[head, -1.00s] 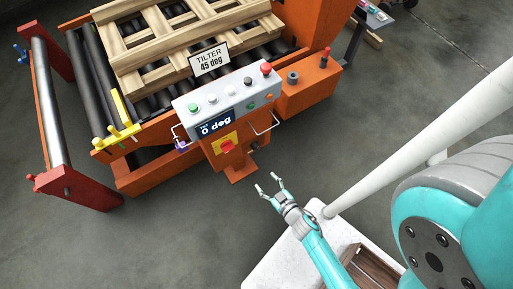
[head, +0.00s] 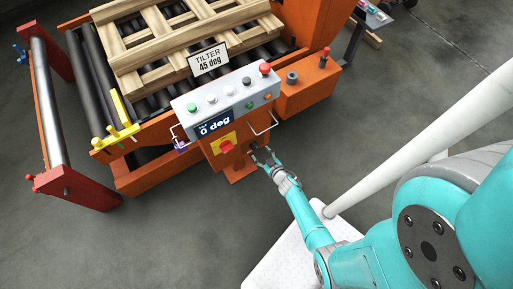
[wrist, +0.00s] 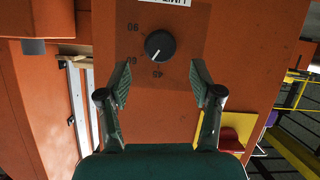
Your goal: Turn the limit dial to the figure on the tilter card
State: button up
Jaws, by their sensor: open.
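The tilter card (head: 208,60) reads "TILTER 45 deg" and stands behind the control box. The limit dial (wrist: 160,45) is a round black knob on an orange face in the wrist view. My gripper (head: 262,155) is open by the pedestal's right side. In the wrist view its fingers (wrist: 160,84) stand apart below and either side of the dial, not touching it. The dial is hidden in the head view.
A red switch (head: 227,146) on a yellow plate sits below. A wooden pallet (head: 170,45) lies on the rollers. Floor left of my arm is clear.

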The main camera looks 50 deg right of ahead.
aim_at(256, 148)
jog(key=shift+x, duration=2.6)
jog(key=c, duration=1.1)
